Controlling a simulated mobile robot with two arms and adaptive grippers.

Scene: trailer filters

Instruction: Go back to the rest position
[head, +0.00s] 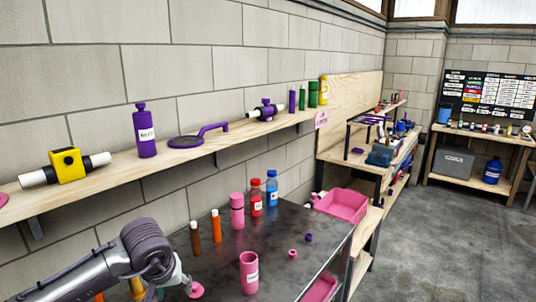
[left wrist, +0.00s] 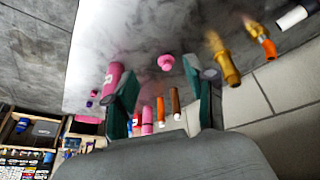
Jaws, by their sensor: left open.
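My left arm enters the head view from the lower left, with its left gripper (head: 180,284) low over the near part of the dark metal table (head: 312,222). In the left wrist view the two teal fingers of the left gripper (left wrist: 165,98) stand wide apart with nothing between them. A small pink part (head: 196,290) lies on the table close to the fingertips in the head view. It also shows in the left wrist view (left wrist: 166,62), beyond the fingers and apart from them. My right gripper is in neither view.
A pink cylinder (head: 249,273), an orange tube (head: 216,226), a brown tube (head: 195,238) and several bottles stand on the table. A wooden shelf (head: 110,171) with filters and bottles runs along the wall above. A pink bin (head: 343,204) is farther back. The floor (head: 440,240) at right is clear.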

